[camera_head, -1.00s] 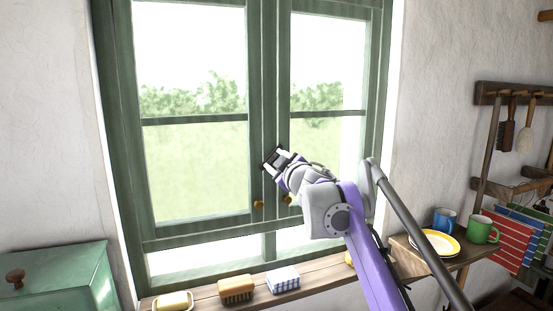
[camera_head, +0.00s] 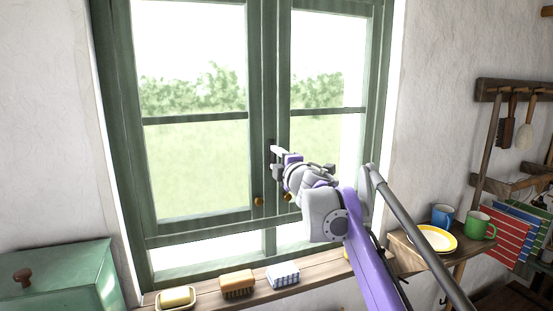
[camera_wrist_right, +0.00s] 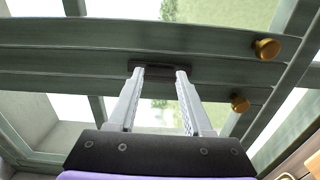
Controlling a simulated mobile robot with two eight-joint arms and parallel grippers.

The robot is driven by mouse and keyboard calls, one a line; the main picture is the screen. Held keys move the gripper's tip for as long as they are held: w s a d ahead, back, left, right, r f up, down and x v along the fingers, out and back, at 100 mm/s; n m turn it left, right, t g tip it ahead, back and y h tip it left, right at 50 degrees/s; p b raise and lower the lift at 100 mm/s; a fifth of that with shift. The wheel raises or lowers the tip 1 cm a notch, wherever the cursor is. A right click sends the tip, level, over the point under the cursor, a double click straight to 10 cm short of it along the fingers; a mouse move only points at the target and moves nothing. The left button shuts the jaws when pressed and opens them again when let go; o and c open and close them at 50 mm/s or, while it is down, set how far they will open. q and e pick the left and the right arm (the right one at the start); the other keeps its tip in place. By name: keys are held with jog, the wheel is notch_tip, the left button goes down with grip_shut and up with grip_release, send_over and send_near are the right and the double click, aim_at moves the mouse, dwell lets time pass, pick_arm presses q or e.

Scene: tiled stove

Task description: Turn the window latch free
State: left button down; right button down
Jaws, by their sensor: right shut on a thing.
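The green casement window (camera_head: 120,130) stands closed in the wall, its two sashes meeting at the middle. The window latch (camera_wrist_right: 157,74) is a small dark piece on the middle stile, between the fingertips of my right gripper (camera_wrist_right: 159,78) in the wrist view. It also shows as a thin dark upright bit in the head view (camera_head: 271,146). My right gripper (camera_head: 279,153) is shut on it, and its fingers hide part of it. My left gripper is not in view.
Two brass knobs (camera_wrist_right: 267,49) (camera_wrist_right: 240,104) stick out beside the gripper. The wooden sill (camera_head: 210,294) below holds a soap dish (camera_head: 176,298), a brush (camera_head: 237,284) and a checked block (camera_head: 283,275). A shelf with a plate (camera_head: 432,239) and mugs stands at right.

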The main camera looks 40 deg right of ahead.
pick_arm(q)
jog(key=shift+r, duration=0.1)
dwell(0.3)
pick_arm(e)
jog(key=shift+c, duration=1.6)
grip_release()
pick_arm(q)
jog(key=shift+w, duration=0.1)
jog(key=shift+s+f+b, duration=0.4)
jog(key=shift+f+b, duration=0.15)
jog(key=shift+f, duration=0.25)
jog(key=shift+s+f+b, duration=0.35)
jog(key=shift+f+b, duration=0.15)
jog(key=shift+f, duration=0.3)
pick_arm(e)
jog(key=v, duration=1)
jog(key=shift+s, duration=0.4)
